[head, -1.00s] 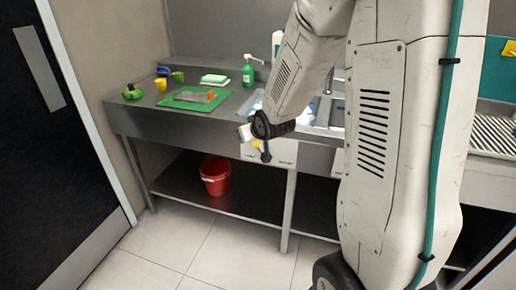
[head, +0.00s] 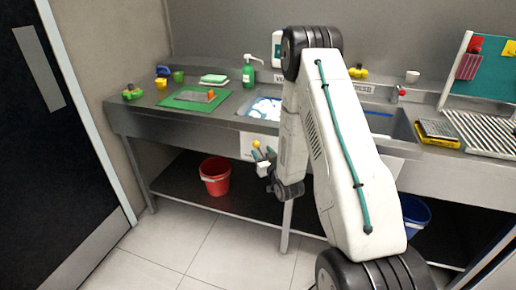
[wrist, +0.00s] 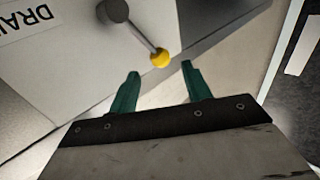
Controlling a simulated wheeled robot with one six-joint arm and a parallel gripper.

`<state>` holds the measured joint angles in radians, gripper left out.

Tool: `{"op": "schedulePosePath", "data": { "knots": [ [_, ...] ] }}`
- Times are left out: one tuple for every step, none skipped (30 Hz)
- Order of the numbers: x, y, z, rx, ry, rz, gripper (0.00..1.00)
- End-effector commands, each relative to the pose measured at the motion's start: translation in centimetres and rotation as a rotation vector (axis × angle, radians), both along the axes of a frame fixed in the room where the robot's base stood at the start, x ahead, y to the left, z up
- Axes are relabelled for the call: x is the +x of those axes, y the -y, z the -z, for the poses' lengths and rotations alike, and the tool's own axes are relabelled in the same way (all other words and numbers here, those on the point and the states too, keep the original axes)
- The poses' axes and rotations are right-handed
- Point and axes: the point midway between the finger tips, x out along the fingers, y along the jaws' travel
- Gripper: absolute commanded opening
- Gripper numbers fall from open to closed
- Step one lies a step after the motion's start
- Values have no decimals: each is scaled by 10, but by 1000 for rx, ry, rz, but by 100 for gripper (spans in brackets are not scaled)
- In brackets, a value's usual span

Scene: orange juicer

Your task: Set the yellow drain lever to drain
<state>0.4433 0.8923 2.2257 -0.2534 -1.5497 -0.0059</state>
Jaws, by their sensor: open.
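The drain lever shows in the wrist view as a metal rod with a yellow knob (wrist: 159,58) on a dark round pivot (wrist: 116,10). The rod points down and right in that picture. A white label reading "DRAI…", cut off by the frame (wrist: 32,20), is on the pale panel beside it. My gripper (wrist: 160,70) is open, its two green fingers apart, with the knob just beyond and between the fingertips; I see no grip on it. In the head view my gripper (head: 264,155) is at the panel below the sink, beside the small yellow knob (head: 256,144).
The sink basin (head: 262,108) is above the panel, with a green soap bottle (head: 248,75) left of it. A green board (head: 186,102) lies on the counter. A red bucket (head: 215,176) stands on the lower shelf. The floor in front is clear.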

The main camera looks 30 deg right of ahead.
Motion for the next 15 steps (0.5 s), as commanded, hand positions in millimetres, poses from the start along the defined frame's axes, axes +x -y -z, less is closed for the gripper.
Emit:
{"op": "schedulePosePath", "data": {
  "knots": [
    [9, 1, 0, 0, 2, -1, 49],
    [14, 2, 0, 0, 2, -1, 49],
    [20, 3, 0, 0, 2, -1, 49],
    [24, 4, 0, 1, 1, -1, 49],
    [28, 5, 0, 1, 0, -1, 49],
    [33, 6, 0, 1, 0, 0, 49],
    [36, 6, 0, 0, 0, 0, 49],
    [38, 7, 0, 0, 0, 0, 49],
    [40, 7, 0, 0, -2, 0, 49],
    [42, 8, 0, 0, -2, 0, 49],
    [43, 8, 0, 1, -2, 0, 49],
    [44, 8, 0, 0, -2, 0, 49],
    [45, 8, 0, 1, -1, 0, 49],
    [45, 9, 0, 1, -1, 1, 49],
    [45, 9, 0, 1, -2, 1, 49]
  ]
}}
